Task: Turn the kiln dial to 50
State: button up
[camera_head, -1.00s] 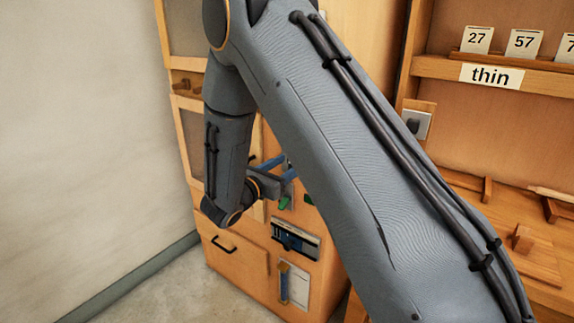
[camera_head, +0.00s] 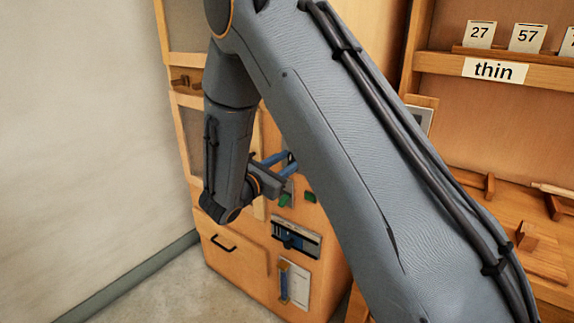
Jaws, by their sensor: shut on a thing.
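The kiln (camera_head: 240,282) appears to be the wooden cabinet at centre left, its front partly hidden by my arm. My gripper (camera_head: 290,161), with blue fingers, is at the upper part of its front panel. The fingers are closed around a small dark part there, which appears to be the kiln dial (camera_head: 291,156). The dial's scale and pointer are hidden or too small to read, so I cannot tell its setting.
Below my gripper are green parts (camera_head: 284,200), a slider panel (camera_head: 296,240) and a blue-handled lever (camera_head: 284,284). A drawer (camera_head: 232,252) is at lower left. A shelf marked "thin" (camera_head: 495,71) and a wooden bench stand at right. Bare floor lies at lower left.

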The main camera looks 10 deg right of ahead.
jog(key=m+b, duration=0.1)
jog(key=m, duration=0.1)
jog(key=m+b, duration=0.4)
jog(key=shift+f+m, duration=0.25)
jog(key=shift+m, duration=0.05)
jog(key=m+b, duration=0.6)
jog(key=b, duration=0.2)
jog(key=shift+s+d+f, duration=0.1)
jog(key=shift+f, duration=0.05)
jog(key=m+b, duration=0.8)
jog(key=b, duration=0.5)
jog(key=shift+f, duration=0.1)
jog(key=shift+m+b, duration=0.3)
jog(key=shift+m, duration=0.1)
jog(key=o, duration=1)
jog(key=shift+p+v, duration=0.65)
jog(key=shift+v, duration=3.35)
